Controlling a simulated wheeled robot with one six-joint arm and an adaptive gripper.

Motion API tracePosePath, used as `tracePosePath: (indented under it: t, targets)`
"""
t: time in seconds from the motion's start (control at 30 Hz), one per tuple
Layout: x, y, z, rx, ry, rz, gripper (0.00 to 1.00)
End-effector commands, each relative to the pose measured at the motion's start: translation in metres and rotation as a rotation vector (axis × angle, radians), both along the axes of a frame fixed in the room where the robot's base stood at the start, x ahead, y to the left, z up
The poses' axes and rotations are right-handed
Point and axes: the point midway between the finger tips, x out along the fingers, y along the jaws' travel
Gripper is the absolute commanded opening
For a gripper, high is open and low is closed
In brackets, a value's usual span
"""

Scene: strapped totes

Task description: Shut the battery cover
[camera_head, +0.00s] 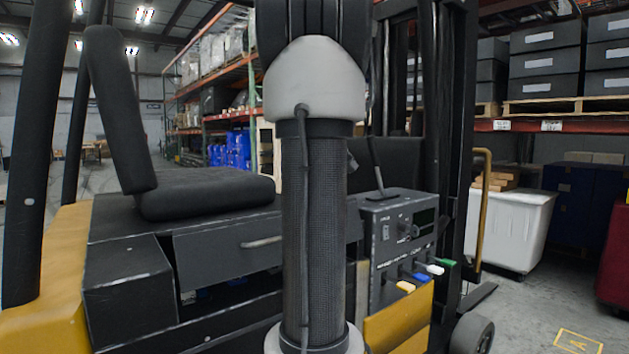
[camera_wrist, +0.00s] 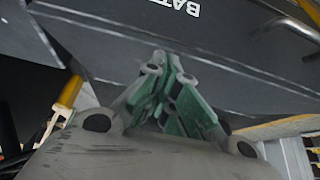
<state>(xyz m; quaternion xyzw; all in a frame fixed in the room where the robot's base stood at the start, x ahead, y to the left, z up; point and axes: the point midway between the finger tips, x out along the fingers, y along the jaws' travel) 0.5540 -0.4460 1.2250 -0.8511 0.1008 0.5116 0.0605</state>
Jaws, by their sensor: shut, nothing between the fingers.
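The battery cover (camera_head: 215,246) is a dark grey panel on the forklift below the seat, with a grey bar handle (camera_head: 262,242). An open gap shows below its lower edge. In the wrist view the cover (camera_wrist: 120,35) fills the upper part, with part of a white label reading "BAT" at the top. A bar, probably the handle (camera_wrist: 300,30), shows at the upper right. My gripper (camera_wrist: 170,78) is shut and empty, its green-padded fingers together close to the lower part of the cover. I cannot tell whether they touch it. In the head view my arm hides the gripper.
The black seat (camera_head: 205,190) is above the cover. A control box (camera_head: 400,240) with coloured levers stands to the right of my arm. A dark post (camera_head: 35,150) rises at the left. A white bin (camera_head: 510,230) and loaded racks stand behind at right.

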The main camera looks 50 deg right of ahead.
Motion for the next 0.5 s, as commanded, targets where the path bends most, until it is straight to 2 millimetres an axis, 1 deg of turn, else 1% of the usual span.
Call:
tracePosePath:
  t: [0.37,0.47,0.5]
  targets:
    - [-0.002,0.000,-0.003,-0.001,-0.007,0.000,0.00]
    - [-0.007,0.002,-0.016,-0.006,-0.053,-0.001,0.00]
    - [-0.011,0.002,-0.025,-0.013,-0.080,-0.003,0.00]
